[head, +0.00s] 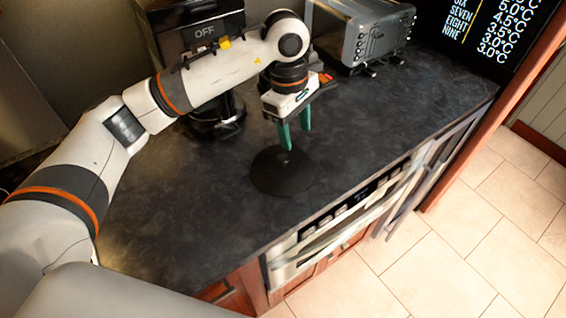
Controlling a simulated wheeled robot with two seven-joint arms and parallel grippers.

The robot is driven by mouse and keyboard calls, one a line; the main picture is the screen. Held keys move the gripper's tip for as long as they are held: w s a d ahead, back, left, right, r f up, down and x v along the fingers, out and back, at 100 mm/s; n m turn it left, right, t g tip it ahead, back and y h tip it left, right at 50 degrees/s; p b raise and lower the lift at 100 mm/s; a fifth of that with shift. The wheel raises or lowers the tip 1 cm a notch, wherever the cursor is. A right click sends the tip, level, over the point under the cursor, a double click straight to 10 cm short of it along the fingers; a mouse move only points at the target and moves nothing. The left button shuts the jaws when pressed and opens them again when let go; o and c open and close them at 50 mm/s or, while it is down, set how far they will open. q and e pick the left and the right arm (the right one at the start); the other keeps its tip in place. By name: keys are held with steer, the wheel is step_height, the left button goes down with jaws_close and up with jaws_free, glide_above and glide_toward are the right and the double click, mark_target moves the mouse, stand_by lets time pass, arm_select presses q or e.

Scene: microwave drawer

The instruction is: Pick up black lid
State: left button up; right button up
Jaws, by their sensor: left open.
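The black lid (284,176) is a flat dark disc with a small knob near its upper part. It lies on the dark countertop (390,122). My left gripper (296,138) has two green fingers pointing down. It is over the far side of the lid, with the longer-looking finger close to the knob. I cannot tell whether that finger touches the knob. The fingers are apart with nothing held between them. My right gripper is not in view.
A silver toaster oven (362,36) stands at the back. A black appliance marked OFF (200,30) stands behind my left arm. A drawer-type oven front (345,215) is below the counter edge. The counter right of the lid is clear.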

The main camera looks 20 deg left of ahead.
arm_select(q)
steer(key=a+y, duration=0.1)
steer(key=a, duration=0.1)
steer(key=p, duration=0.2)
glide_above(283, 157)
steer(key=f, duration=0.5)
steer(key=shift+s+d+f, duration=0.1)
steer(key=shift+s+f, duration=0.15)
steer(key=shift+f, duration=0.1)
step_height(283, 157, down, 5)
steer(key=p, duration=0.3)
steer(key=shift+w, duration=0.1)
steer(key=shift+f, duration=0.25)
steer(key=shift+w, duration=0.1)
jaws_close()
steer(key=shift+r, duration=0.1)
